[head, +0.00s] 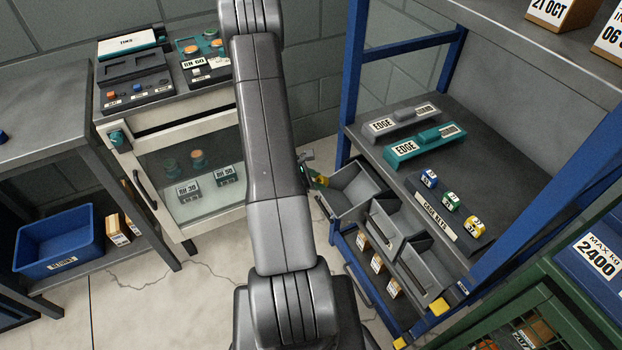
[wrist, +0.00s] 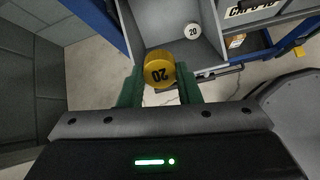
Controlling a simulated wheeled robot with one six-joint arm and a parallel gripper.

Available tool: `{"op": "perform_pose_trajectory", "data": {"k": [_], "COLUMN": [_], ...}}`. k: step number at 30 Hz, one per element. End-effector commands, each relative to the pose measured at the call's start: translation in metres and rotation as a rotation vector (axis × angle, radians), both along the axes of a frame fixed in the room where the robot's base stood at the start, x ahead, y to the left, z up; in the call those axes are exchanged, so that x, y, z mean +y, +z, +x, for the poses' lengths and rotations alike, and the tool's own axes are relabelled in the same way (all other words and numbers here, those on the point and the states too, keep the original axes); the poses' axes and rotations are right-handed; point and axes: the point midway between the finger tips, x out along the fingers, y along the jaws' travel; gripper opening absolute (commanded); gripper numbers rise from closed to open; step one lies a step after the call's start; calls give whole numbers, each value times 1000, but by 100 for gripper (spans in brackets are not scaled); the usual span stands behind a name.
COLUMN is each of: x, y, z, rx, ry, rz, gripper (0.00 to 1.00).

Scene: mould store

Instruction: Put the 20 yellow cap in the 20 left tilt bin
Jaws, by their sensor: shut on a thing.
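The yellow cap, marked 20 (wrist: 158,70), is between the green fingers of my gripper (wrist: 160,88) in the wrist view. My gripper is shut on it. The left tilt bin (head: 352,190) is a grey bin, tipped open at the left end of the bin row in the head view. In the wrist view its open inside (wrist: 178,30) lies beyond the cap, and the cap overlaps its near edge in the picture. In the head view my gripper (head: 316,176) is by the bin's left side, mostly hidden behind my arm.
Two more grey tilt bins (head: 397,232) (head: 432,270) sit to the right, under a shelf with blue, green and yellow blocks (head: 475,228). A blue rack post (head: 352,65) stands close by the left bin. A glass-fronted cabinet (head: 200,180) stands left of my arm.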

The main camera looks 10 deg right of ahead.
Motion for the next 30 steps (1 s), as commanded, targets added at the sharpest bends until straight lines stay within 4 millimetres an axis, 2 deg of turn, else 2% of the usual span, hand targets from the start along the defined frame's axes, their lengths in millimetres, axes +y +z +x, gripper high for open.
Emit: {"op": "perform_pose_trajectory", "data": {"k": [18,30], "x": [-34,-45], "y": [-35,-43], "z": [12,17], "rx": [2,0], "ry": [0,2], "rz": [1,1], "gripper": [0,0]}}
